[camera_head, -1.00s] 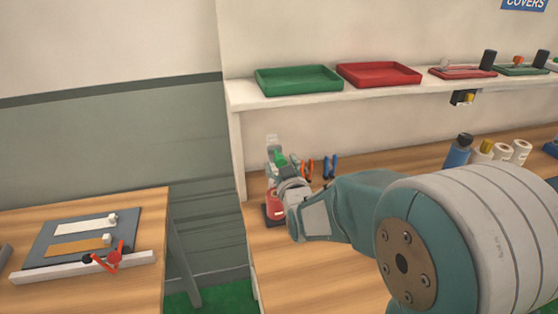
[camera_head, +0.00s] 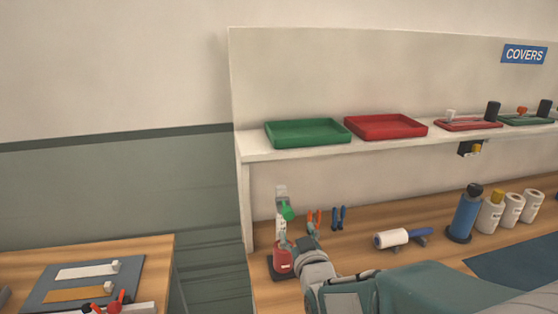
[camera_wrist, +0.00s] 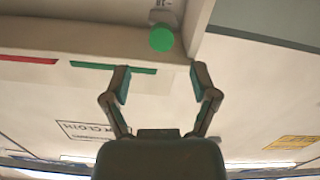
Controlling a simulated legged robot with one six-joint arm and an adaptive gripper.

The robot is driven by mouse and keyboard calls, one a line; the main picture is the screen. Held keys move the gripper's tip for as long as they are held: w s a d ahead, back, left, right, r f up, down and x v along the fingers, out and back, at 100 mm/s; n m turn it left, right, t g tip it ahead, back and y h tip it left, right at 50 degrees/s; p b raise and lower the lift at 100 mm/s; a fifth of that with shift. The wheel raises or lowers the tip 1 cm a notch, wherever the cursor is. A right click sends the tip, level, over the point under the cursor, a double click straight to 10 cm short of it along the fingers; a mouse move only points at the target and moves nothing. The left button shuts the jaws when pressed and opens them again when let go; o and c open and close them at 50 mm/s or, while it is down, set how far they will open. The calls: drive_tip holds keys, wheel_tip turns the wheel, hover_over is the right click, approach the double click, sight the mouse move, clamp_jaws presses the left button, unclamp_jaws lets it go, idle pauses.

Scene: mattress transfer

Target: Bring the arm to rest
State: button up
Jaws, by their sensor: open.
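My gripper (camera_wrist: 160,82) is open in the wrist view, its two fingers spread with nothing between them. In the head view, my grey wrist and teal arm reach in from the bottom right, low over the workbench (camera_head: 375,258).
A shelf (camera_head: 250,147) above the bench holds a green tray (camera_head: 303,133) and a red tray (camera_head: 385,126). A second table (camera_head: 150,255) is at left, across a gap.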

drive_tip(key=s+d+m+g+h, duration=0.1)
drive_tip(key=s+d+g, duration=0.2)
drive_tip(key=s, duration=0.5)
drive_tip(key=s+d+m+g+h, duration=0.1)
drive_tip(key=s+d+m+g, duration=0.1)
drive_tip(key=s, duration=0.7)
drive_tip(key=s+d+m+g+h, duration=0.1)
drive_tip(key=s+d+g, duration=0.3)
drive_tip(key=s+g, duration=0.2)
drive_tip(key=shift+s+d+r, duration=0.15)
drive_tip(key=shift+s+d, duration=0.25)
drive_tip(key=shift+s, duration=0.85)
